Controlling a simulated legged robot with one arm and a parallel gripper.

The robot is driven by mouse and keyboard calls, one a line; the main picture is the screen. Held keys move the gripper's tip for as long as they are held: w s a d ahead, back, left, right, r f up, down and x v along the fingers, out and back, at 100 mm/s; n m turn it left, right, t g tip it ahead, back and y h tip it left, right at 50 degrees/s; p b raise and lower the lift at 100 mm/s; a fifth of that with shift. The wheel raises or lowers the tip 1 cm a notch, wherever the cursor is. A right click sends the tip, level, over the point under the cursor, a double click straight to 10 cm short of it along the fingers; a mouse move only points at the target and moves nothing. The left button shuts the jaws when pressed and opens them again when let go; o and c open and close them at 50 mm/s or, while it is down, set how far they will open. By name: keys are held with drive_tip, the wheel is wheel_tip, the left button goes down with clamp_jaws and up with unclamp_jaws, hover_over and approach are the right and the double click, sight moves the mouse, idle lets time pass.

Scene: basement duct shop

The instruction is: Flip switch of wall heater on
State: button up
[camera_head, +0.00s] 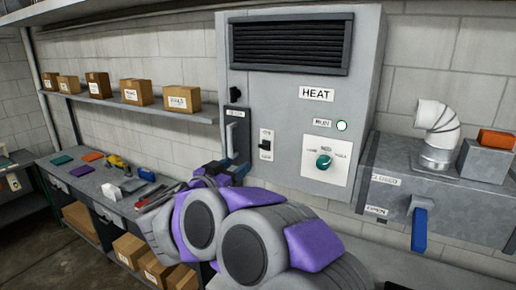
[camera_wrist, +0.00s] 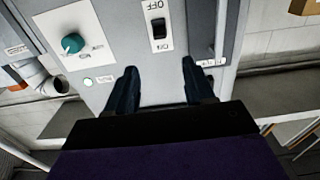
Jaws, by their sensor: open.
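The grey wall heater (camera_head: 300,120) hangs on the block wall, with a HEAT label and a dark vent. Its small black switch (camera_head: 265,145) sits on a white plate at the lower left of its front. In the wrist view, which is turned over, the switch (camera_wrist: 159,28) lies beyond the fingertips, between OFF and ON lettering. I cannot tell its position for sure. My gripper (camera_head: 232,170) is at the heater's lower left, below and left of the switch. In the wrist view my gripper (camera_wrist: 160,68) is open and empty, apart from the switch.
A green dial (camera_head: 324,161) and round light (camera_head: 341,126) are right of the switch. A dark panel with a pale handle (camera_head: 231,138) is at its left. A duct box with a blue lever (camera_head: 419,228) stands right. A workbench (camera_head: 95,185) holds tools at left.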

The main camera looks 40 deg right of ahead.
sight(264, 146)
drive_tip(key=x, duration=1.4)
drive_tip(key=shift+d, duration=0.35)
drive_tip(key=shift+w, duration=0.15)
drive_tip(key=shift+r+p, duration=0.1)
drive_tip(key=shift+p, duration=0.2)
clamp_jaws()
